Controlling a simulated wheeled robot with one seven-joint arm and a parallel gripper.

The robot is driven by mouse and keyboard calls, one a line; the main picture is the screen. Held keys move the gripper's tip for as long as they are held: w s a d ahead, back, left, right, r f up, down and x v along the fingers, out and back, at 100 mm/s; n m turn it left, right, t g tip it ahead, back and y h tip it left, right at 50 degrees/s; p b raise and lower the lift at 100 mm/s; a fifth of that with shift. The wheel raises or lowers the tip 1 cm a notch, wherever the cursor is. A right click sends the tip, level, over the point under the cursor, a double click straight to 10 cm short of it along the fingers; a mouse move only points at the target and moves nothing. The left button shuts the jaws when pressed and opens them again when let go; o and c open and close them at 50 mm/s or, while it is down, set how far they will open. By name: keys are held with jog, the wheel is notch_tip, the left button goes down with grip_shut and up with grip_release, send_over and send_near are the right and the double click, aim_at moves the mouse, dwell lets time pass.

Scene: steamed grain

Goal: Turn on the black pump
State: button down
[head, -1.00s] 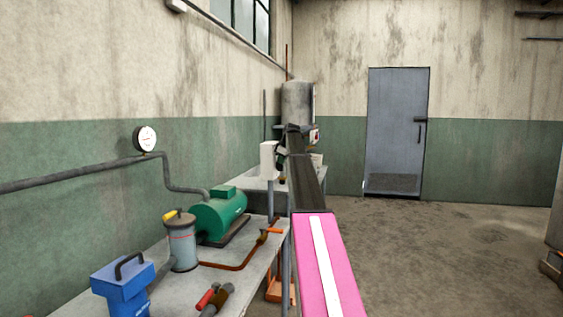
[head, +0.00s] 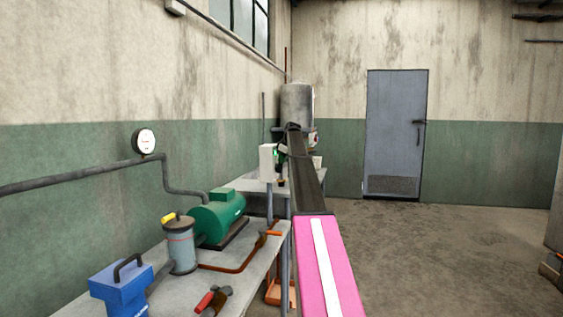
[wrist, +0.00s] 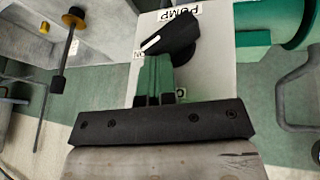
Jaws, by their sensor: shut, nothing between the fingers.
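The white box (wrist: 219,75) labelled PUMP carries a black rotary knob (wrist: 172,36) in the wrist view. The knob has a white line at its lower-left end, close to a label that reads ON. Another label lower on the box is mostly hidden by my gripper. My gripper (wrist: 156,60) is shut and empty, its green fingers just below the knob; whether they touch it I cannot tell. In the head view the white box (head: 267,163) stands by the far bench, with my gripper (head: 277,154) small at its right side and my dark arm leading to it.
A near bench (head: 236,268) holds a green motor (head: 217,219), a grey canister (head: 181,250), a blue box (head: 121,289) and a red-handled valve (head: 205,301). A grey tank (head: 297,103) stands at the far corner.

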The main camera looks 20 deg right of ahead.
jog(key=shift+w+d+f, duration=0.2)
jog(key=shift+w+d, duration=0.15)
jog(key=shift+w, duration=0.2)
jog(key=shift+w+d+f, duration=0.2)
jog(key=shift+w+d, duration=0.1)
jog(key=shift+w, duration=0.2)
jog(key=shift+w+d+f+g+y, duration=0.25)
jog(key=shift+f+g+y, duration=0.1)
jog(key=shift+g, duration=0.25)
jog(key=shift+f, duration=0.25)
jog(key=shift+r, duration=0.15)
